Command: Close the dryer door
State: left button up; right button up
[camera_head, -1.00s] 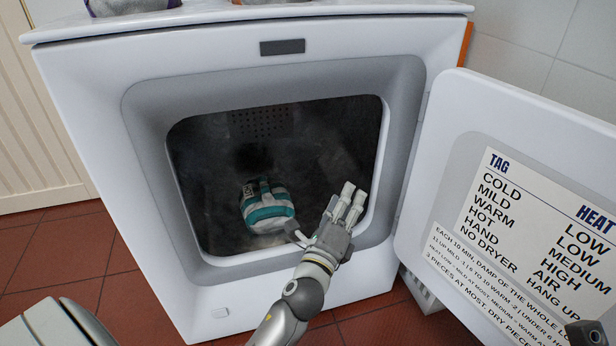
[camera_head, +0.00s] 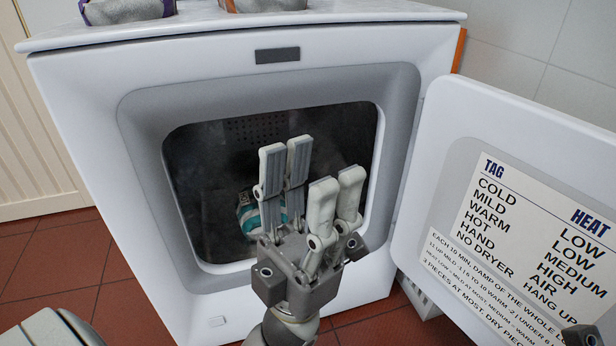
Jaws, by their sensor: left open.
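The white dryer (camera_head: 90,160) faces me with its drum opening (camera_head: 200,160) uncovered. Its dryer door (camera_head: 500,115) stands wide open on the right, hinged at the opening's right side, its inner face with a label (camera_head: 530,235) towards me. My left gripper (camera_head: 311,165) is open and empty, in front of the opening, with its fingers pointing up. It is left of the door and apart from it. A teal and white cloth item (camera_head: 246,213) lies in the drum, partly hidden behind the fingers.
Parts of two items (camera_head: 125,10) (camera_head: 262,5) show on the dryer top. Red-brown floor tiles (camera_head: 50,265) lie below, and a cream slatted panel (camera_head: 30,140) stands at left. A white slatted object (camera_head: 420,298) is under the door.

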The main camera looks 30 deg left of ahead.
aim_at(506, 221)
jog(key=u, duration=1.25)
jog(key=l+z, duration=0.2)
jog(key=z, duration=0.3)
jog(key=k+l+z, duration=0.1)
jog(key=l+z, duration=0.15)
jog(key=z, duration=0.25)
jog(key=l+z, duration=0.2)
jog(key=z, duration=0.25)
